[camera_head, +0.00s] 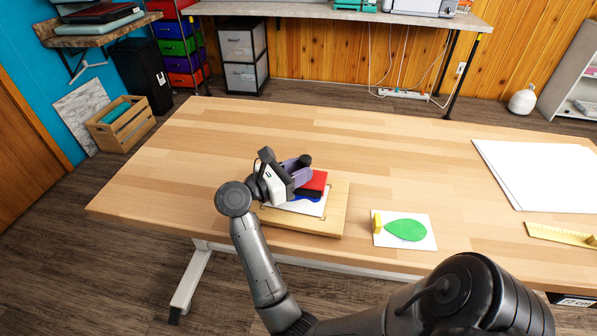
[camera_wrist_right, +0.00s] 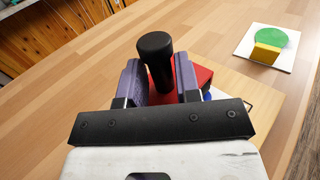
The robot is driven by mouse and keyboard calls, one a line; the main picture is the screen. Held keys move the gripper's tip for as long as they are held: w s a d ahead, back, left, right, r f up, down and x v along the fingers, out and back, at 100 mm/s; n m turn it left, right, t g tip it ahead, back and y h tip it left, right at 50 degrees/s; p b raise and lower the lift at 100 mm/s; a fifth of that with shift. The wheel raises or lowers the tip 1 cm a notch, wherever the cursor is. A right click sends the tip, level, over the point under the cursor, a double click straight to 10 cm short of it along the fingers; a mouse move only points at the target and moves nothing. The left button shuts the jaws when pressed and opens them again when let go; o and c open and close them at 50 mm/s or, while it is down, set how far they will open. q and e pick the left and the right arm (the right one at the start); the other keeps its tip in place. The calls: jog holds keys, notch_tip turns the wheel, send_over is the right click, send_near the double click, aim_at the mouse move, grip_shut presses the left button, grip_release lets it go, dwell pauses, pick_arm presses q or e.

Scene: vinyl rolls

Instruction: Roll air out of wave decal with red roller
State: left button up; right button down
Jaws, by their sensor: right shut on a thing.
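The red roller (camera_head: 313,182) is a red block with a black upright handle. It sits over a white sheet (camera_head: 313,208) on a wooden board (camera_head: 334,212). A blue patch of the wave decal (camera_head: 300,198) shows beside the roller; the rest is hidden under the roller and gripper. My right gripper (camera_head: 297,169) is shut on the roller's black handle, with purple fingers on both sides of it. In the right wrist view the handle (camera_wrist_right: 155,50) stands between the fingers, with the red block (camera_wrist_right: 203,77) below. Whether the roller touches the decal cannot be told. My left gripper is not in view.
A white card (camera_head: 428,242) with a green drop-shaped decal (camera_head: 406,230) and a yellow block (camera_head: 377,223) lies right of the board. White sheets (camera_head: 535,175) and a yellow ruler (camera_head: 560,235) lie farther right. The table (camera_head: 230,130) is clear behind and left.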

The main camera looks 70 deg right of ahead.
jog(key=shift+f, duration=0.25)
jog(key=shift+a+r+b, duration=0.15)
jog(key=shift+a+b, duration=0.2)
jog(key=shift+a, duration=0.15)
jog(key=shift+s+a+b, duration=0.2)
jog(key=shift+a+b, duration=0.2)
jog(key=shift+a, duration=0.7)
jog(key=shift+s+a+r+b, duration=0.15)
jog(key=shift+a+b, duration=0.1)
jog(key=shift+a, duration=0.4)
jog(key=shift+s+a+f+b, duration=0.1)
jog(key=shift+a+b, duration=0.15)
jog(key=shift+a, duration=0.4)
jog(key=shift+d, duration=0.15)
